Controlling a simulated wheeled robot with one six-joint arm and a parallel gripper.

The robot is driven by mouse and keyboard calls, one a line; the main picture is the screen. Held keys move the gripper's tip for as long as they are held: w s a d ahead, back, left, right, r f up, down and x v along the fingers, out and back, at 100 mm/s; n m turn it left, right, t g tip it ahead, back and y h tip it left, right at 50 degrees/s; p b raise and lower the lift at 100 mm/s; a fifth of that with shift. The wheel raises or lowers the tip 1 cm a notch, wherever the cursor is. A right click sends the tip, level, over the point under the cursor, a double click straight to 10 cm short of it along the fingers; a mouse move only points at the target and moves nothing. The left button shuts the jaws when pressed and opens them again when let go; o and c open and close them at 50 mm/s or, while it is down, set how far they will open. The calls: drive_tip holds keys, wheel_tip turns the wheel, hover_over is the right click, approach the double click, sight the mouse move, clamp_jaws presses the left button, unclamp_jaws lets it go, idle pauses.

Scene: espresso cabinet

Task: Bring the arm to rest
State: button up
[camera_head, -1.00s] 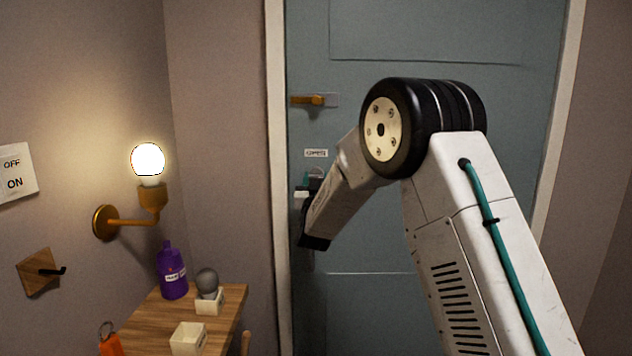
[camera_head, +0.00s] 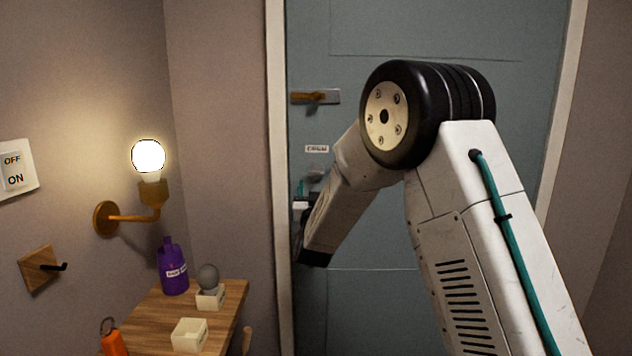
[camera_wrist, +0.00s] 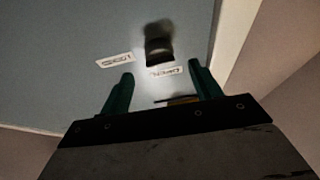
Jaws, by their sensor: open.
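My arm reaches up and bends down to the left in front of a blue-grey door (camera_head: 420,30). My gripper shows only partly in the head view (camera_head: 308,188), beside the door's left edge, partly hidden by my own forearm. In the wrist view my gripper's (camera_wrist: 160,72) two teal fingers stand apart, with nothing held between their tips. Beyond them are a dark round fitting (camera_wrist: 159,45) and two small white labels on the door surface. I cannot tell if the fingers touch anything.
At lower left, a wooden shelf (camera_head: 150,325) carries a purple bottle (camera_head: 173,270), a grey bulb (camera_head: 208,277) in a white holder and a white box (camera_head: 189,335). A lit wall lamp (camera_head: 148,157), a hook (camera_head: 45,267) and an OFF/ON switch (camera_head: 14,172) are on the left wall.

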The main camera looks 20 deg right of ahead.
drive_tip(key=shift+v, duration=1.1)
